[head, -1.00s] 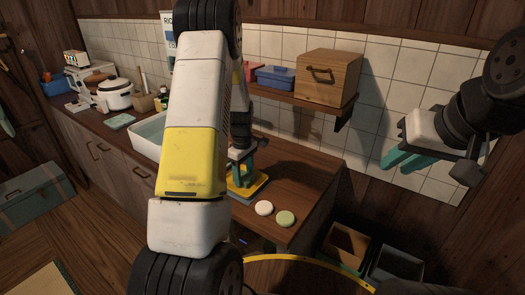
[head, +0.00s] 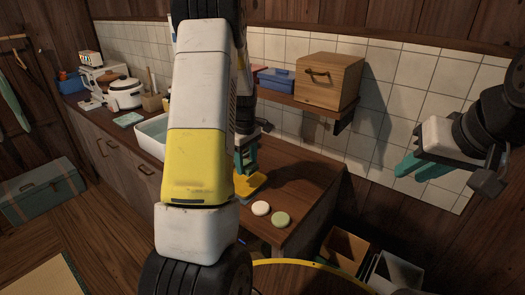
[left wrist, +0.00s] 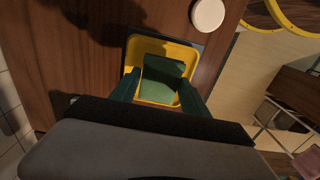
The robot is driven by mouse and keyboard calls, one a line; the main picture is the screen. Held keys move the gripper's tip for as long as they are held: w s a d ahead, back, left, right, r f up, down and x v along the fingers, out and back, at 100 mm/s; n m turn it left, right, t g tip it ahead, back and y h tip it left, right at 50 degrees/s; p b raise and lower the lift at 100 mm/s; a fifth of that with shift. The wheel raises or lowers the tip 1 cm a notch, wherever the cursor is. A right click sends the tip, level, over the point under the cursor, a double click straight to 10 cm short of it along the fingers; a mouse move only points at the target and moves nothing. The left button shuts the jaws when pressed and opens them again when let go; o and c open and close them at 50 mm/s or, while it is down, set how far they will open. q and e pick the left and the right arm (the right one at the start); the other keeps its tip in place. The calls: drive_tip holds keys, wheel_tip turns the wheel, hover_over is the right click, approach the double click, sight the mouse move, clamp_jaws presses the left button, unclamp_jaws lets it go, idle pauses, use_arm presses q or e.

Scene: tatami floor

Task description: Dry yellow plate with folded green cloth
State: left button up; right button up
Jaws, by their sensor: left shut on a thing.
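The yellow plate (head: 250,185) lies on the wooden counter, partly hidden by my left arm. In the left wrist view the plate (left wrist: 186,58) is squarish with a raised rim. The folded green cloth (left wrist: 162,80) is over the plate between the fingers of my left gripper (left wrist: 160,86), which is shut on it. In the head view my left gripper (head: 245,160) points down at the plate, and I cannot make out the cloth apart from the teal fingers. Whether the cloth touches the plate is unclear. My right gripper (head: 418,167) is raised at the right, away from the counter, with no object visible in it.
A white disc (head: 261,208) and a pale green disc (head: 281,219) lie near the counter's front edge. A white basin (head: 150,136) is behind my left arm. A shelf holds a wooden box (head: 330,82) and a blue box (head: 276,80). Bins (head: 395,270) stand on the floor.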

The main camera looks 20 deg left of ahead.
use_arm(q)
drive_tip(key=shift+r, duration=0.9)
